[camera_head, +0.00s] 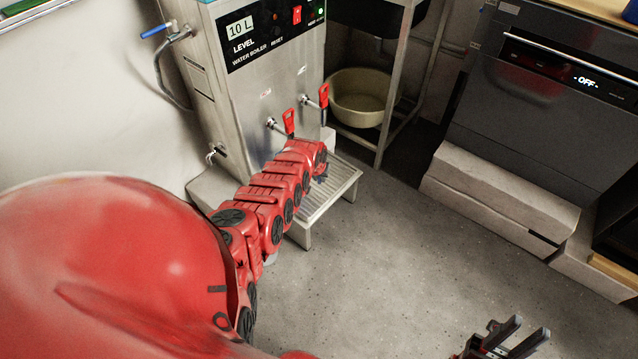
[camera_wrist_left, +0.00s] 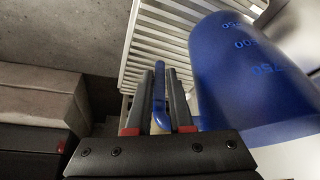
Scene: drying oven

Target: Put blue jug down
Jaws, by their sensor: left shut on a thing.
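The blue jug (camera_wrist_left: 240,70), with volume marks on its side, fills the right of the left wrist view. Its blue handle (camera_wrist_left: 160,98) is between the fingers of my left gripper (camera_wrist_left: 161,85), which is shut on it. The jug appears beside a white slatted tray (camera_wrist_left: 150,50); I cannot tell whether it touches it. In the head view my left arm reaches to the water boiler's front, and its links hide the gripper and the jug. My right gripper (camera_head: 528,328) is at the bottom right, fingers apart and empty, over the floor.
The metal water boiler (camera_head: 270,90) with two red-handled taps stands above the slatted drip tray (camera_head: 345,180). A beige basin (camera_head: 360,97) sits on a rack to its right. A dark appliance (camera_head: 545,100) is on a pale plinth. The middle floor (camera_head: 390,250) is clear.

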